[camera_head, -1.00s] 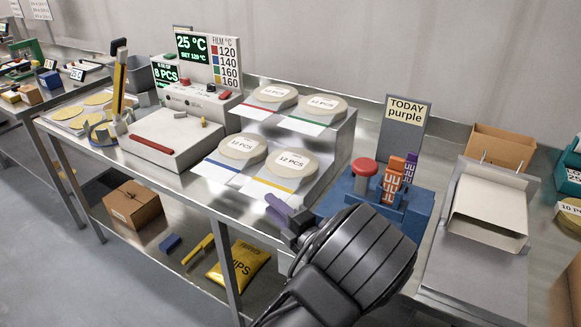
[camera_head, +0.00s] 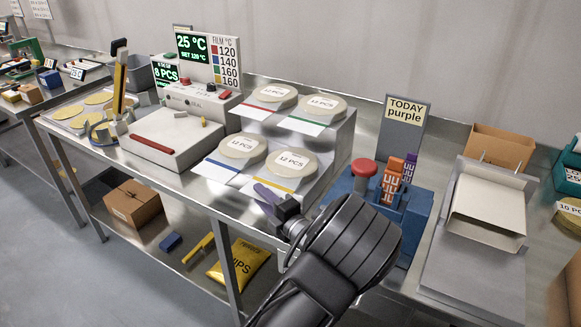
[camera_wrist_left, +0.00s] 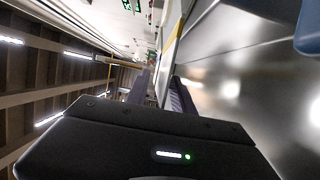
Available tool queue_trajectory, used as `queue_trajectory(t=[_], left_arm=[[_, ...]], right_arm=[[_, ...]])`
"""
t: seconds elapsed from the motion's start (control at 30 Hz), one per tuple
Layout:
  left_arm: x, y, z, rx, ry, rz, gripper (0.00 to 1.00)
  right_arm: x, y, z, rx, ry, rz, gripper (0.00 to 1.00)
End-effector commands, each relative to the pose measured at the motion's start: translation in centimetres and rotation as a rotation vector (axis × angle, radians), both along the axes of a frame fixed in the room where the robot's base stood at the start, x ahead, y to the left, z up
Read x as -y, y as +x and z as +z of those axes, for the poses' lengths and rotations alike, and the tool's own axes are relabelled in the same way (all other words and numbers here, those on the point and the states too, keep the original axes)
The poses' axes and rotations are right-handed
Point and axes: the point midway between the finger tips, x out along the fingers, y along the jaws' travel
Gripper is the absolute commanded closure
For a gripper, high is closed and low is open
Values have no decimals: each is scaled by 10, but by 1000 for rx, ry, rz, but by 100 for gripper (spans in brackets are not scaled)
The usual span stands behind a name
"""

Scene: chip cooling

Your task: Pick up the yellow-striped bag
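The yellow-striped bag (camera_head: 291,165) is white with a cream round top marked 12 PCS and a yellow stripe along its front. It lies at the front right of the metal stepped stand (camera_head: 325,150). My left gripper (camera_head: 267,197) has purple fingers just in front of the striped edge. In the left wrist view my left gripper (camera_wrist_left: 158,88) has its fingers apart. A yellow strip (camera_wrist_left: 173,42) and a pale edge show beyond them. I cannot tell whether the bag is between the fingers. My right gripper is not in view.
Blue-striped (camera_head: 241,147), red-striped (camera_head: 273,95) and green-striped (camera_head: 321,105) bags lie close by. The sealing machine (camera_head: 175,140) stands left. A blue stand (camera_head: 350,197) with a red knob is near my left arm, on the right. A yellow chips bag (camera_head: 240,262) lies on the lower shelf.

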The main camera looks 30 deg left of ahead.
Motion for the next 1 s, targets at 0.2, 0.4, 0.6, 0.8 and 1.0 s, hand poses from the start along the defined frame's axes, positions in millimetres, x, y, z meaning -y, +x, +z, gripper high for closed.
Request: queue_trajectory(t=[0.2,0.4,0.6,0.8,1.0], left_arm=[[0,0,0,0,0,0,71],[0,0,0,0,0,0,86],[0,0,0,0,0,0,100],[0,0,0,0,0,0,100],[0,0,0,0,-1,0,100]], right_arm=[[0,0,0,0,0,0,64],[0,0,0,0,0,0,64],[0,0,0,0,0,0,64],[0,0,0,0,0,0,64],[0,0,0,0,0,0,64]])
